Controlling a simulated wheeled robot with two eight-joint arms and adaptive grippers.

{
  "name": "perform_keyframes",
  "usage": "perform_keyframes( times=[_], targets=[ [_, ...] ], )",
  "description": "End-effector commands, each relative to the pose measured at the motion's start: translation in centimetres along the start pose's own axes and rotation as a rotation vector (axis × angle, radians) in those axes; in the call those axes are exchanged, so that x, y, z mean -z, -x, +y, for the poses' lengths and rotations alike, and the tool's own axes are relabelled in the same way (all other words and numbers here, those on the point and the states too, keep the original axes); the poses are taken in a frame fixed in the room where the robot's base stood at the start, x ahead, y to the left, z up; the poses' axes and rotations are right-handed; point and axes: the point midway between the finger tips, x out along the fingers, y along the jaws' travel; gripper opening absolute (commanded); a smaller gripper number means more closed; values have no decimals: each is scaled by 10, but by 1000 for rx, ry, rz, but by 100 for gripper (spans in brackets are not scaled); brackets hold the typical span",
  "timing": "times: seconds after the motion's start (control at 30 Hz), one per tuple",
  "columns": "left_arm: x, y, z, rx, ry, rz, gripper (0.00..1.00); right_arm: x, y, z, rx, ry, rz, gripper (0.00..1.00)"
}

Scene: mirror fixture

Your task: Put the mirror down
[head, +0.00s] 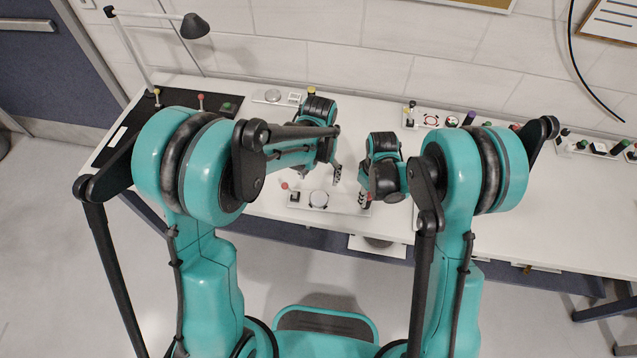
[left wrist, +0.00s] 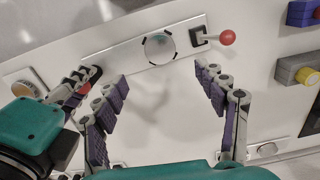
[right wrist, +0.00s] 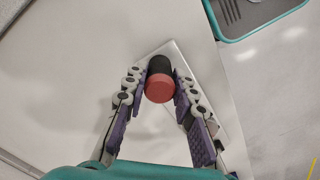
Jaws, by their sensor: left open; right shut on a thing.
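A pale rectangular plate (head: 338,204) lies near the front edge of the white table. A round mirror-like disc (head: 318,199) sits flat on it between small dark clips; it also shows in the left wrist view (left wrist: 160,47). A lever with a red ball (left wrist: 227,38) stands at one end of the plate. My left gripper (left wrist: 160,82) is open and empty, its fingers apart short of the disc. My right gripper (right wrist: 160,74) is shut on a black knob with a red end (right wrist: 160,88) at the plate's other end. The knob's base is hidden.
A control box (head: 273,96) and a row of small fixtures (head: 432,120) stand along the back. A dark panel with a lamp (head: 195,27) is at the left.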

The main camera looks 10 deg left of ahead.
Motion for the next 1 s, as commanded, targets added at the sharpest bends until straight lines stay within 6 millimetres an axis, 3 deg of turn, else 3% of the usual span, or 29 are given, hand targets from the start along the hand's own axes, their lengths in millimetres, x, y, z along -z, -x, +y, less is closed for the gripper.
perform_keyframes(
  times=[0.17,0.37,0.5,0.7,1.0],
  targets=[
    [-4,17,-4,-2,4,17,71,0,0,0,0,0,0,0],
    [-25,59,-22,-9,22,112,71,0,0,0,0,0,0,0],
    [-50,92,-38,-11,39,207,71,0,0,0,0,0,0,0],
    [-89,124,-57,-7,61,342,71,0,0,0,0,0,0,0],
    [-144,143,-78,15,92,530,71,0,0,0,0,0,0,0]
  ],
)
